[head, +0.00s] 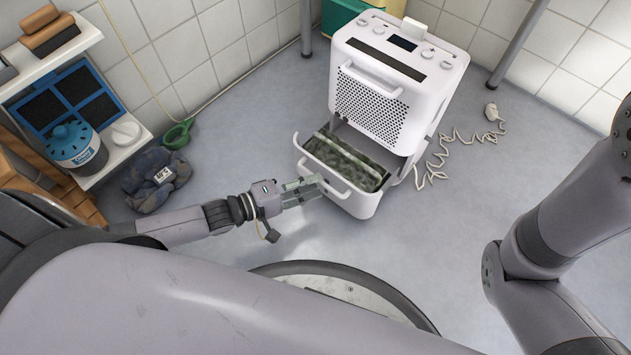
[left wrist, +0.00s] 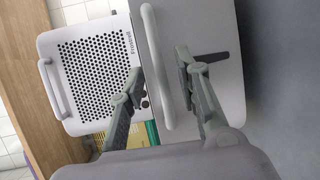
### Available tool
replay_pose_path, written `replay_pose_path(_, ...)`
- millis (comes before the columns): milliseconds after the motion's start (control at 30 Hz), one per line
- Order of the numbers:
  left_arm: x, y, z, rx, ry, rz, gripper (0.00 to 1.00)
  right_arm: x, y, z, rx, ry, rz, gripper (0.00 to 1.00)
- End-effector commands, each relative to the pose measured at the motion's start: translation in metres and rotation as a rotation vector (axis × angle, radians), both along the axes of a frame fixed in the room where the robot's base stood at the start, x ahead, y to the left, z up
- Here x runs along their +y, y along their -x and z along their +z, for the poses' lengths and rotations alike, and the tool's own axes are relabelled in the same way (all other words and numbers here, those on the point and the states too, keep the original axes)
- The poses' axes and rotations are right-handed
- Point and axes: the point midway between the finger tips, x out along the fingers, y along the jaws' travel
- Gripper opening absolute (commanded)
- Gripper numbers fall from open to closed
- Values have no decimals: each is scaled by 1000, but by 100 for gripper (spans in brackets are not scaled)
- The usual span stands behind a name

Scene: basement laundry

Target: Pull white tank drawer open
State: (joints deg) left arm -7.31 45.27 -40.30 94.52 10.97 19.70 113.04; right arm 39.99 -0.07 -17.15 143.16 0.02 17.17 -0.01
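The white tank drawer (head: 357,202) is slid out from the base of the white dehumidifier (head: 400,80), and its dark, greenish inside shows. Its white bar handle (head: 322,178) is on the front. My left gripper (head: 315,187) is at this handle. In the left wrist view, my left gripper's fingers (left wrist: 160,65) stand apart on either side of the handle (left wrist: 156,70), with gaps showing beside it. The drawer front (left wrist: 212,35) is behind the right finger. My right gripper is out of view; only my right arm shows.
A white shelf (head: 45,62) with a blue-lidded tub (head: 77,148) stands at the left, with a dark cloth bundle (head: 157,178) beside it. A white cord (head: 447,152) lies right of the dehumidifier. Grey floor around the drawer is clear.

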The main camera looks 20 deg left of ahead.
Motion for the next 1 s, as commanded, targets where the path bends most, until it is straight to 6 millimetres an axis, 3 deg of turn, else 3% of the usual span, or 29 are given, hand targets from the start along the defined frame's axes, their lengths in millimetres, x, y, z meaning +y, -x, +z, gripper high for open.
replay_pose_path(200,33,36,8,5,-4,-1,31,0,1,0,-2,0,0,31)
replay_pose_path(467,61,66,17,3,-1,0,31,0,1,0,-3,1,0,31)
replay_pose_path(1000,68,73,20,-1,1,0,31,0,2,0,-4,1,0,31)
